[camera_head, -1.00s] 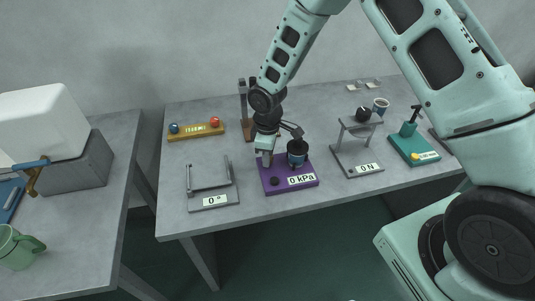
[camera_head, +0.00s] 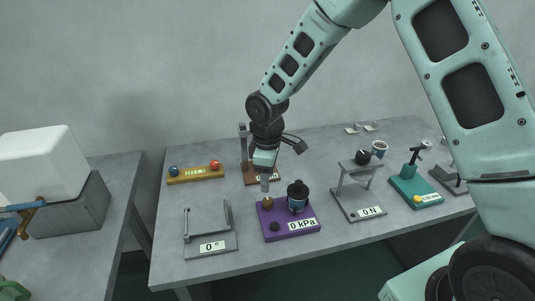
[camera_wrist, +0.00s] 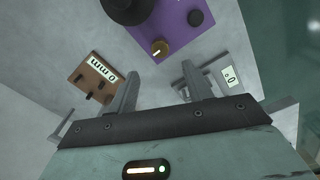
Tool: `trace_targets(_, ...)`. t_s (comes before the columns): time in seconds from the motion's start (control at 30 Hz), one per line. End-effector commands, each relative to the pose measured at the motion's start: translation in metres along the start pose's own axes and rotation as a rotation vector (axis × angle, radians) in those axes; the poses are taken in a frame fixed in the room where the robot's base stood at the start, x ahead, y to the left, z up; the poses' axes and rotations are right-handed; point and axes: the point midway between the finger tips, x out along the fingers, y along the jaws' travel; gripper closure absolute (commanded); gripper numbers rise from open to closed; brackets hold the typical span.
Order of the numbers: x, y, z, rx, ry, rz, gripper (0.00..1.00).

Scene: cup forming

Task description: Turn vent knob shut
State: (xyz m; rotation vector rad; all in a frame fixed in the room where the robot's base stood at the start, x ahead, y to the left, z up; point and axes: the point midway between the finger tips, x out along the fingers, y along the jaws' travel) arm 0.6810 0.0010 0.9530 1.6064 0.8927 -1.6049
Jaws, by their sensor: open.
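The purple base (camera_head: 303,236) stands on the grey table and bears a label reading 0 kPa. On it are a small brass knob (camera_head: 267,202), a small black knob (camera_head: 275,227) and a black-topped cup-like part (camera_head: 297,193). In the wrist view the brass knob (camera_wrist: 160,49) has a pale line on its face and sits just beyond the gap between my fingers. My gripper (camera_head: 265,181) is open and empty, pointing down above the brass knob, apart from it. Its two fingers also show in the wrist view (camera_wrist: 158,84).
A grey stand labelled 0 ° (camera_head: 211,247) is to the left and a grey stand labelled 0 N (camera_head: 369,211) to the right. A brown stand (camera_head: 243,150) is close behind my gripper. A yellow bar (camera_head: 195,174) and a teal press (camera_head: 416,188) stand farther off.

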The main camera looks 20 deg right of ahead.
Motion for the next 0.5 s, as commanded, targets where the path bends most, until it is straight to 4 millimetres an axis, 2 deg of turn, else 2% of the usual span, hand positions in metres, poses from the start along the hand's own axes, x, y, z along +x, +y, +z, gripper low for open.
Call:
trace_targets(0.03, -0.012, 0.002, 0.0, 0.002, 0.004, 0.005, 0.5)
trace_targets(0.2, -0.049, 0.001, 0.0, 0.001, 0.003, 0.004, 0.5)
trace_targets(0.4, -0.075, 0.001, 0.0, 0.001, 0.002, 0.002, 0.5)
trace_targets(0.5, -0.081, 0.0, 0.0, -0.001, 0.0, 0.001, 0.5)
